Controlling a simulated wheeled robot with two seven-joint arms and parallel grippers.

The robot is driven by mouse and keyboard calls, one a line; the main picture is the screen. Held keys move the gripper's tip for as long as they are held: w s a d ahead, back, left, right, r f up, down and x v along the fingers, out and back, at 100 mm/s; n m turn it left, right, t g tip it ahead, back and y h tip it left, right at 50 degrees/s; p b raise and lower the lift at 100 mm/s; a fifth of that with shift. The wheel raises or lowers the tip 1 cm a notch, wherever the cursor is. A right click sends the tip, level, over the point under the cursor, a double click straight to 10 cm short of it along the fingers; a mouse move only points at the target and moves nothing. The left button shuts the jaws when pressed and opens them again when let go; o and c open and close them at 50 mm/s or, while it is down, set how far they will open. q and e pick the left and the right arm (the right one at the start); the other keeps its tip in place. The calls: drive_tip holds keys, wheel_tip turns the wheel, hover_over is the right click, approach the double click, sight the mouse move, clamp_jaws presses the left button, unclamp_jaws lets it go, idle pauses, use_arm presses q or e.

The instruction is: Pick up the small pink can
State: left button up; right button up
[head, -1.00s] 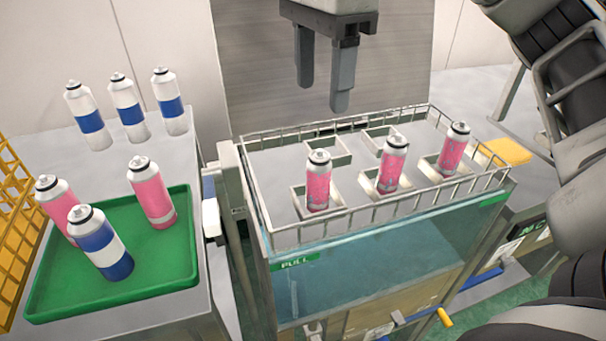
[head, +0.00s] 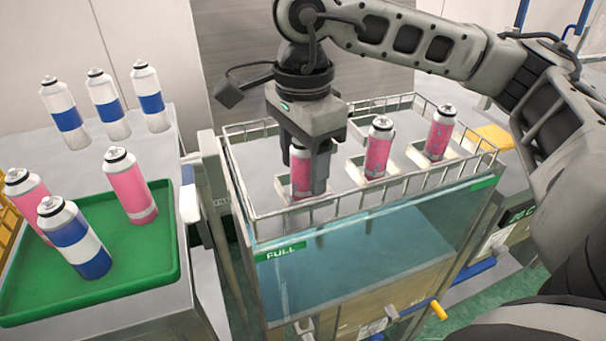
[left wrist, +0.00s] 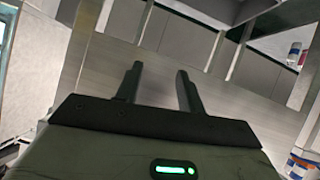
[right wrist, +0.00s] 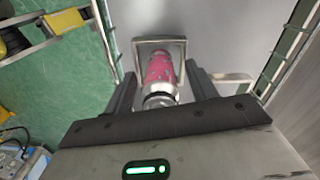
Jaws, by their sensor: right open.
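Three pink cans with silver tops stand upright in the wire-railed rack: a left one (head: 300,172), a middle one (head: 378,150) and a right one (head: 440,132). My right gripper (head: 305,178) points down over the left can, with its fingers around it and its top hidden. In the right wrist view, this can (right wrist: 160,72) stands between the open fingers (right wrist: 160,98), in a square holder. Two more pink cans (head: 131,186) (head: 27,198) stand on the green tray. My left gripper (left wrist: 158,88) is open and empty in the left wrist view.
A blue-and-white can (head: 74,238) shares the green tray (head: 140,270). Several blue-and-white cans (head: 108,104) stand behind it. The rack's wire rail (head: 340,222) surrounds the pink cans, above a glass-fronted tank (head: 370,245).

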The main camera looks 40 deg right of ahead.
drive_tip(key=shift+f, duration=0.1)
drive_tip(key=c, duration=1.1)
